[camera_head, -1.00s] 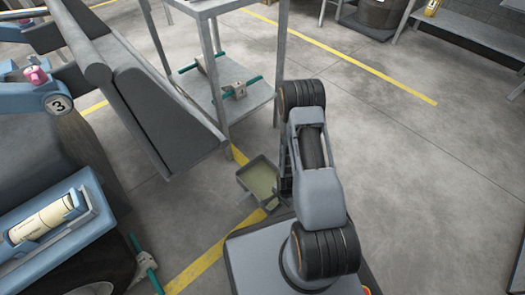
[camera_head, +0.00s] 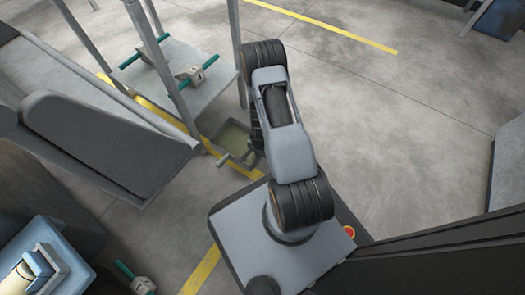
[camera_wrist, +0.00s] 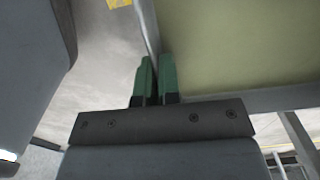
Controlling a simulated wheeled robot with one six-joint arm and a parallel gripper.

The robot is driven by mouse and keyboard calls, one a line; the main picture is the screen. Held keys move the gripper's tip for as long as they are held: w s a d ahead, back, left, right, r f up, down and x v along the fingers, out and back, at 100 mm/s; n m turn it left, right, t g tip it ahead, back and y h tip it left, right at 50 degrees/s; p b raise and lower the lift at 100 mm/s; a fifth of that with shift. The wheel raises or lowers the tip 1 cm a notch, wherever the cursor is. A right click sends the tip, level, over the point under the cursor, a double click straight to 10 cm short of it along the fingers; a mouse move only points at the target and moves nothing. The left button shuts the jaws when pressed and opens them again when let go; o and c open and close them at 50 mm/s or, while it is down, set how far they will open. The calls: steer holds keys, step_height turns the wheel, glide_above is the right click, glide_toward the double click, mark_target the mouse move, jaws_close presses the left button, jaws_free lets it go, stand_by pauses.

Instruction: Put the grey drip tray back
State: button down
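The grey drip tray (camera_head: 232,139) shows in the head view just left of my arm, with a yellow-green inside. In the wrist view the drip tray (camera_wrist: 240,45) fills the upper right, close to my fingers. My gripper (camera_wrist: 156,80) has two green fingertips nearly together, with the tray's thin grey rim running down between them. It appears shut on that rim. In the head view my arm hides the gripper and part of the tray, and I cannot tell the tray's height above the floor.
A grey metal stand with a lower shelf (camera_head: 165,80) is at upper left, bearing parts with teal bars (camera_head: 195,73). A large grey panel (camera_head: 105,140) is at left, beside blue equipment (camera_head: 45,265). A dark frame (camera_head: 430,255) is at lower right.

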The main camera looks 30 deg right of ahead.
steer(key=w+d+p, duration=0.1)
steer(key=p, duration=0.2)
steer(key=shift+w+d+r, duration=0.1)
steer(key=shift+d, duration=0.1)
steer(key=w+d+f, duration=0.1)
steer(key=f, duration=0.1)
steer(key=w+f+b, duration=0.1)
steer(key=d+f+b, duration=0.1)
steer(key=f, duration=0.1)
steer(key=shift+w+d+f, duration=0.3)
steer(key=shift+w+f, duration=0.05)
steer(key=shift+w, duration=0.05)
steer(key=shift+w+d+f+b, duration=0.4)
steer(key=shift+f+b, duration=0.15)
steer(key=shift+f, duration=0.05)
steer(key=shift+w+d+f+b, duration=0.1)
steer(key=shift+f+b, duration=0.65)
steer(key=shift+f, duration=0.95)
steer(key=c, duration=1.3)
jaws_free()
